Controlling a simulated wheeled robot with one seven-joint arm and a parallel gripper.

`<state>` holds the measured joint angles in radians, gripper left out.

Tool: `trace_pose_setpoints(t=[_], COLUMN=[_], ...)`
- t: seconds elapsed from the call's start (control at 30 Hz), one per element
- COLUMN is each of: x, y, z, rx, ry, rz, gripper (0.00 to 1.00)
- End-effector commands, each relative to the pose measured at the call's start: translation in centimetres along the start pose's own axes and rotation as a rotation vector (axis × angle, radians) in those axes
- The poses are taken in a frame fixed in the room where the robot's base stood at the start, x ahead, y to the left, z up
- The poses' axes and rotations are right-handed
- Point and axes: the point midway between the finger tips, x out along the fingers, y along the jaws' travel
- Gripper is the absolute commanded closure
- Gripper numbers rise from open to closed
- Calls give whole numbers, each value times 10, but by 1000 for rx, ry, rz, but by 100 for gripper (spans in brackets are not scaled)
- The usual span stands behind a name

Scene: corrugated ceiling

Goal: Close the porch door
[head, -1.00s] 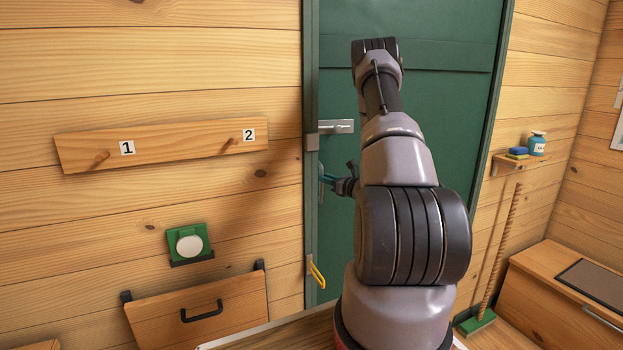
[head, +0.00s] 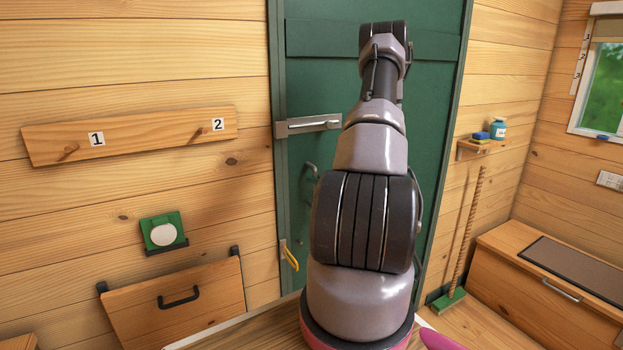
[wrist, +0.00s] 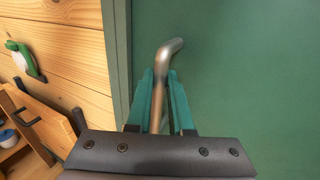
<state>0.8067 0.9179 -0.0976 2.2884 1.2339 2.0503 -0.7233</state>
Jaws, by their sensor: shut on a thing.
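The porch door (head: 320,85) is a dark green panel in a green frame (head: 278,200). It looks flush or nearly flush with the frame; I cannot tell if a small gap is left. A metal bolt (head: 315,124) on the door lies level with and against a bracket on the frame. In the head view my arm hides the gripper.
A yellow hook (head: 290,258) hangs low on the frame. A peg board (head: 130,135) and a folded wooden flap (head: 175,300) are on the left wall. A broom (head: 466,240), a small shelf (head: 480,145) and a wooden chest (head: 545,285) stand to the right.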

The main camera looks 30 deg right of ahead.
Motion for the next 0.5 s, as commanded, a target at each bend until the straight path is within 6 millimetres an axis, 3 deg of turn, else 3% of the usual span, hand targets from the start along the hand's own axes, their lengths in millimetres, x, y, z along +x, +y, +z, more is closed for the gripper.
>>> trace_pose_setpoints(t=[0.17, 0.2, 0.27, 0.5], x=[-2, -2, -2, 0], y=[3, 3, 3, 3], z=[-2, -2, -2, -1], rx=[4, 4, 4, 3], ry=[6, 6, 6, 3], rz=[5, 5, 6, 6], gripper=[100, 76, 53, 50])
